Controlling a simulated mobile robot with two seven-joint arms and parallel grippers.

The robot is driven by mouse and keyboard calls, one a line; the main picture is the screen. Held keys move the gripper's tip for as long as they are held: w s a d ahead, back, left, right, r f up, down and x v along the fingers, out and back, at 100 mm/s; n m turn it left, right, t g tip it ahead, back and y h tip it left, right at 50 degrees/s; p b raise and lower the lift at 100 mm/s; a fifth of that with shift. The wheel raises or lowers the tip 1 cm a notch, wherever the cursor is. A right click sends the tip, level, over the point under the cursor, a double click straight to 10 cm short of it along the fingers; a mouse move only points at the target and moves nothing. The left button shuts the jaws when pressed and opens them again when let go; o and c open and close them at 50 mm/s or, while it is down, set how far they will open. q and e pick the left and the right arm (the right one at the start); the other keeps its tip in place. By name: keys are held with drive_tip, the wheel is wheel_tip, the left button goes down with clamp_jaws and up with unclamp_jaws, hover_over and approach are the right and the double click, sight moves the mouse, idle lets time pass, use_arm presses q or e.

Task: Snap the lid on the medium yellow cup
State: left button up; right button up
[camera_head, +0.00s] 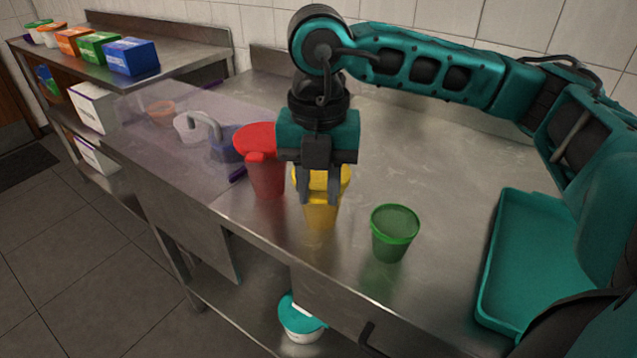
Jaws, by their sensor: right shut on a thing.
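The yellow cup (320,215) stands upright on the steel counter, between a red cup and a green cup. A yellow lid (335,180) is at its top, partly hidden behind my right gripper. My right gripper (319,198) points straight down over the cup, with its two fingers on either side at the top, shut on the yellow lid. I cannot tell whether the lid is fully seated on the rim. My left gripper is not in view.
A taller red cup (267,178) stands close on the left. A green cup (392,240) stands to the right, near the front edge. A teal tray (492,275) lies at the right. The counter behind the green cup is clear.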

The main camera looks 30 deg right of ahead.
drive_tip(key=shift+f, duration=0.1)
idle(0.5)
drive_tip(key=o, duration=1.7)
drive_tip(key=shift+c, duration=0.2)
drive_tip(key=shift+r+p, duration=1.95)
drive_tip(key=shift+r, duration=1.1)
drive_tip(key=shift+c, duration=0.2)
